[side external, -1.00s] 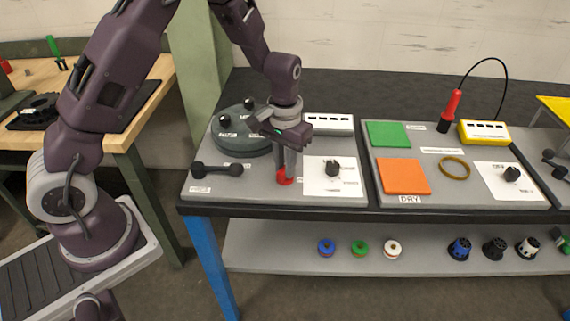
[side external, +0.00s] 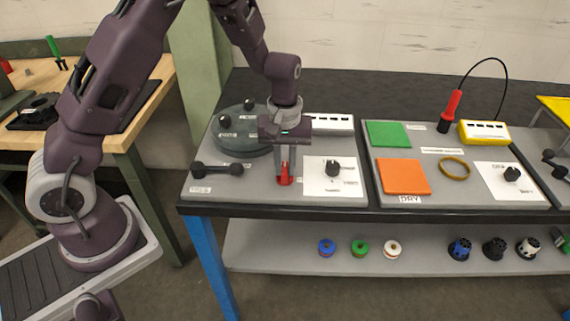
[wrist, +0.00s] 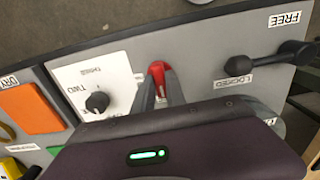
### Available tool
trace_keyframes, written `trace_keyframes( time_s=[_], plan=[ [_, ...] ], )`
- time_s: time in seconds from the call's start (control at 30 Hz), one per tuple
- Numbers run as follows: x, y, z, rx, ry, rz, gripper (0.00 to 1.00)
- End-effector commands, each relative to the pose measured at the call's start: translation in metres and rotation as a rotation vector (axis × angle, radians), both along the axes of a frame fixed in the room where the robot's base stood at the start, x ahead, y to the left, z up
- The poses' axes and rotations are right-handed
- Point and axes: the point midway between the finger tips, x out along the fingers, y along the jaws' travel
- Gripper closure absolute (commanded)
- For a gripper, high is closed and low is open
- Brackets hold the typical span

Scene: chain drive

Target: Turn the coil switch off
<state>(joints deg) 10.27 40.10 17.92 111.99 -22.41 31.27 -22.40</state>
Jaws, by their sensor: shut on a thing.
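My gripper (side external: 285,177) points down over the left grey panel with its fingers closed around a small red part (side external: 284,181). In the wrist view the red part (wrist: 158,72) shows between the two fingertips (wrist: 160,90), partly hidden by them. I cannot tell which control is the coil switch.
A black handle (side external: 217,169) lies left of my gripper, near labels "FREE" and "LOCKED" in the wrist view. A round grey disc (side external: 228,139) with black knobs is behind. Orange (side external: 403,177) and green (side external: 388,134) squares and a brown ring (side external: 454,168) are on the right panel.

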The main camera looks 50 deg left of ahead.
Motion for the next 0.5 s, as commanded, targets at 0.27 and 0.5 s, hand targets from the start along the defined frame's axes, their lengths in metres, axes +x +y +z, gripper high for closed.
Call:
trace_keyframes(
  time_s=[0.27, 0.5],
  plan=[
    [0.0002, -0.0001, 0.0005, -0.001, -0.001, 0.010, 1.00],
    [0.0001, -0.0001, 0.0004, -0.001, -0.001, 0.010, 0.70]
  ],
)
